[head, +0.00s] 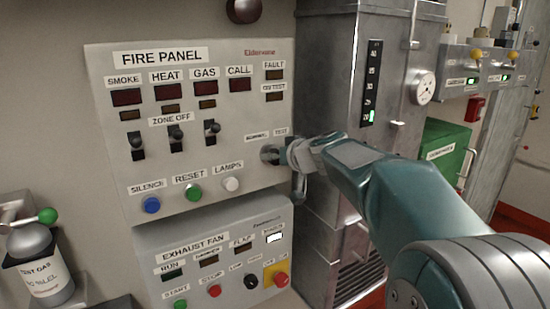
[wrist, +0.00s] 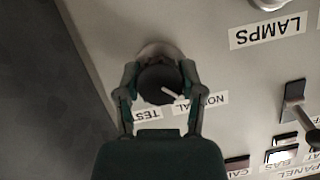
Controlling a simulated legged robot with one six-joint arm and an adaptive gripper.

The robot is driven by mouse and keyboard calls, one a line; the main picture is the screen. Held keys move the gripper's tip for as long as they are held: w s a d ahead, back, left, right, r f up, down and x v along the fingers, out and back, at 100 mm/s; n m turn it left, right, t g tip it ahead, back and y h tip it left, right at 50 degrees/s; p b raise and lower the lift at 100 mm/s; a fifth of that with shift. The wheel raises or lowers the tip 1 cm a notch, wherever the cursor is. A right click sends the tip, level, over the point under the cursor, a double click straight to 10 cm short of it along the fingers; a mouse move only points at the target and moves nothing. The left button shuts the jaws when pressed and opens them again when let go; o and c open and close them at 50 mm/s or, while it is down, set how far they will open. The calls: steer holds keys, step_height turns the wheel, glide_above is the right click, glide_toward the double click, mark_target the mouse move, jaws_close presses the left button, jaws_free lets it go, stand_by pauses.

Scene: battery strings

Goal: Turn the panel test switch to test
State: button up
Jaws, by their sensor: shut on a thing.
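The test switch is a dark round knob (wrist: 158,84) on the fire panel (head: 195,165). In the wrist view, which sees the panel upside down, its white pointer slants down and right toward the NORMAL label (wrist: 205,104). The TEST label (wrist: 140,115) lies to the lower left of the knob there. My gripper (wrist: 160,75) is shut on the knob, one finger on each side. In the head view my gripper (head: 279,154) reaches the knob from the right and partly hides it, below the TEST label (head: 281,132).
Three zone-off toggles (head: 176,138) and blue, green and white buttons (head: 193,192) are left of the switch. The exhaust fan panel (head: 215,250) is below. A grey metal cabinet (head: 325,80) stands close on the right. A test gas bottle (head: 45,278) is at lower left.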

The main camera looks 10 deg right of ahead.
steer(key=m+y, duration=0.2)
steer(key=shift+m, duration=0.4)
steer(key=m+y, duration=0.1)
steer(key=m, duration=0.2)
steer(key=shift+d+f+y, duration=0.1)
steer(key=shift+y, duration=0.3)
steer(key=m+y, duration=0.1)
steer(key=m, duration=0.3)
steer(key=shift+y, duration=0.4)
steer(key=shift+f+m+t+y, duration=0.1)
steer(key=shift+m+t+y, duration=0.25)
steer(key=shift+m, duration=0.65)
steer(key=shift+f+m+t+y, duration=0.15)
steer(key=shift+m+t, duration=0.4)
steer(key=shift+m, duration=0.45)
steer(key=o, duration=1.2)
steer(key=shift+c, duration=0.2)
steer(key=shift+d+r, duration=0.1)
